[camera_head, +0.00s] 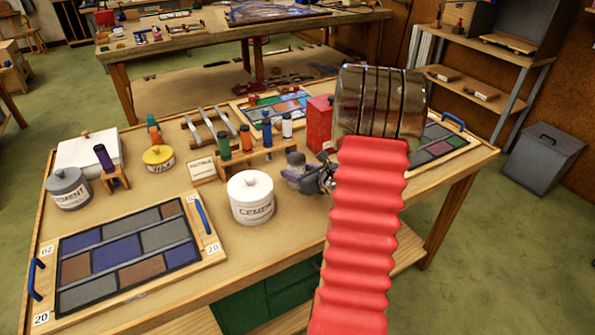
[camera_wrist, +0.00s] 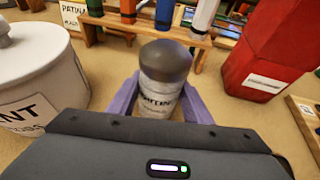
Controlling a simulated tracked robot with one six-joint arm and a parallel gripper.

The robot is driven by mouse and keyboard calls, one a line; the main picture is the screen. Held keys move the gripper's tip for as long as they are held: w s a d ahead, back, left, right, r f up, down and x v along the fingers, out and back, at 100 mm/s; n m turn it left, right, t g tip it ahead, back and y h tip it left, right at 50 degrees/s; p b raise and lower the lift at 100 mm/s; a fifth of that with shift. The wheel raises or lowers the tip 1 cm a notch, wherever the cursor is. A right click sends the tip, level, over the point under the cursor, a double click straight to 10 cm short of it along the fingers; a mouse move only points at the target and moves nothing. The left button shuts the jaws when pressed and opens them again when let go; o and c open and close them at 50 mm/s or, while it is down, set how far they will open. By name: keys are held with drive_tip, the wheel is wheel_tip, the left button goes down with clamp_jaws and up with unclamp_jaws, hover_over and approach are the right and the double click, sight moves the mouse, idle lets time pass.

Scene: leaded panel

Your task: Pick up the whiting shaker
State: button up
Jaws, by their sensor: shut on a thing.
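The whiting shaker (camera_wrist: 164,62) has a dark grey domed cap over a pale labelled body. In the wrist view it stands upright between the purple fingers of my gripper (camera_wrist: 158,100), which are shut on its body from both sides. In the head view the shaker (camera_head: 295,164) is just right of the white cement pot, with my gripper (camera_head: 314,180) at its right side. Its lower part is hidden in the wrist view, and I cannot tell whether its base touches the table.
The white cement pot (camera_head: 251,199) stands close on the left. A wooden rack (camera_head: 262,160) of coloured bottles is behind the shaker, and a red box (camera_head: 319,122) is behind right. A leaded panel (camera_head: 130,255) lies at front left. The table (camera_head: 285,240) is bare in front.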

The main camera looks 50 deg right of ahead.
sight(297, 155)
drive_tip(key=shift+c, duration=1.2)
drive_tip(key=shift+r, duration=0.1)
wheel_tip(297, 155, up, 10)
drive_tip(key=shift+s, duration=0.1)
